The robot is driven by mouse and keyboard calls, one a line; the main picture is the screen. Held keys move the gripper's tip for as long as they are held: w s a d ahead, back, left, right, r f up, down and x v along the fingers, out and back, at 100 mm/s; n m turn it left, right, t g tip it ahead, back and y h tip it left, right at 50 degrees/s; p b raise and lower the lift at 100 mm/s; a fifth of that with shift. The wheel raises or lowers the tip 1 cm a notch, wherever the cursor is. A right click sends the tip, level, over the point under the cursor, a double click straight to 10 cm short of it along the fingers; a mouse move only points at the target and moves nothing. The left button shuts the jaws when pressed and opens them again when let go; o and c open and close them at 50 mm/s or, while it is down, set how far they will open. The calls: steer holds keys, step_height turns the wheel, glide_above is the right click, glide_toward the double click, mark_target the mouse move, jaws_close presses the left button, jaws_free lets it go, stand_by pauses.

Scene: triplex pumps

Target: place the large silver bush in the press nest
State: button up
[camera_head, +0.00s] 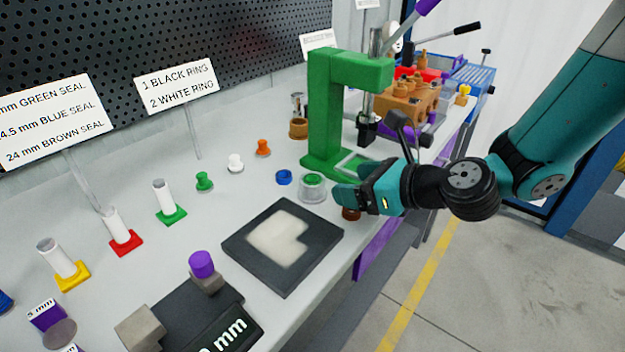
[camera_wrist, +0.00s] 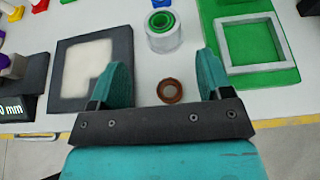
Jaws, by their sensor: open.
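The large silver bush (camera_head: 312,189) stands upright on the bench in front of the green press. A green ring shows inside its top, also in the wrist view (camera_wrist: 164,41). The green press (camera_head: 323,115) has a pale square frame on its base, which looks like the press nest (camera_wrist: 229,57); no part is seen inside it. My gripper (camera_head: 338,195) is open and empty, just right of the bush. In the wrist view the bush lies ahead of my open fingers (camera_wrist: 165,62), between their lines.
A brown ring (camera_wrist: 170,91) lies on the bench between my fingers in the wrist view. A dark tray (camera_head: 290,285) with a pale recess lies to the left. Orange pump parts (camera_head: 405,105) stand beyond the press.

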mark_target(316, 179)
steer(key=x, duration=0.9)
steer(key=shift+w+d+p, duration=0.1)
steer(key=shift+w+p, duration=0.15)
steer(key=shift+p, duration=0.1)
steer(key=shift+r, duration=0.1)
steer(key=c, duration=1.1)
steer(key=shift+r, duration=0.1)
